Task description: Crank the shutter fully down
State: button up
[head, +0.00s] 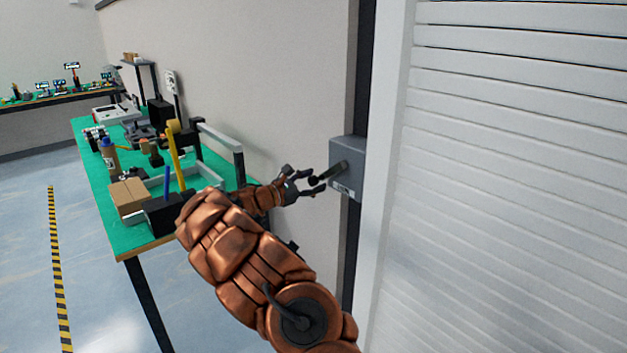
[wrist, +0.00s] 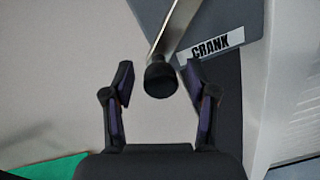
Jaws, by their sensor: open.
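The white slatted shutter (head: 510,190) fills the right of the head view, and its edge shows at the right of the wrist view (wrist: 295,90). A grey crank box (head: 347,152) is fixed to the wall beside it. In the wrist view the box carries a label reading CRANK (wrist: 217,45). A metal crank arm (wrist: 176,28) ends in a dark knob (wrist: 161,80). My gripper (head: 313,183) is open in front of the box. In the wrist view the knob appears between the open fingertips (wrist: 158,82); I cannot tell whether either finger touches it.
A green-topped workbench (head: 100,180) with boxes, tools and bottles stands left of my arm, along the wall. A cardboard box (head: 128,196) sits near its front edge. The floor (head: 100,300) at the lower left is clear, with a yellow-black stripe (head: 56,260).

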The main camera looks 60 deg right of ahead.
jog(key=shift+d, duration=0.2)
grip_shut()
dwell(0.5)
